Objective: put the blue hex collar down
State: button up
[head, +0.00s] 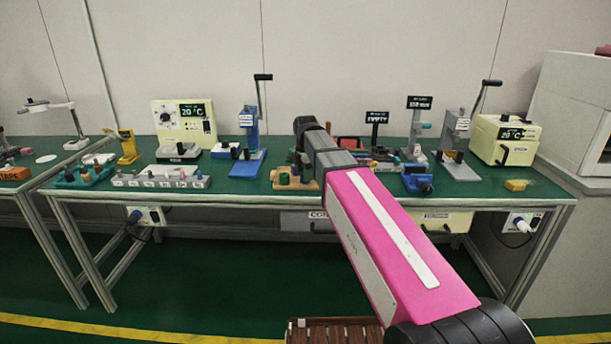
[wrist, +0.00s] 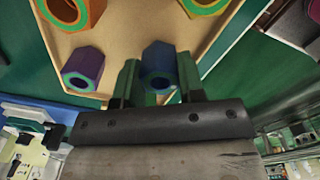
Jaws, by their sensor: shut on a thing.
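The blue hex collar (wrist: 157,62) is between the two dark green fingers of my gripper (wrist: 157,78) in the wrist view. The gripper is shut on it. The collar is in front of a tan board (wrist: 118,42), which carries other hex collars. I cannot tell whether the blue collar touches the board. In the head view the tan board (head: 312,186) sits near the front edge of the green table, and my arm hides part of it and the blue collar.
A blue press (head: 249,150) stands left of the board.

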jog(key=shift+f, duration=0.3)
jog(key=shift+f, duration=0.15)
jog(key=o, duration=0.9)
notch_tip(320, 180, up, 12)
jog(key=shift+r, duration=0.15)
jog(key=shift+s, duration=0.15)
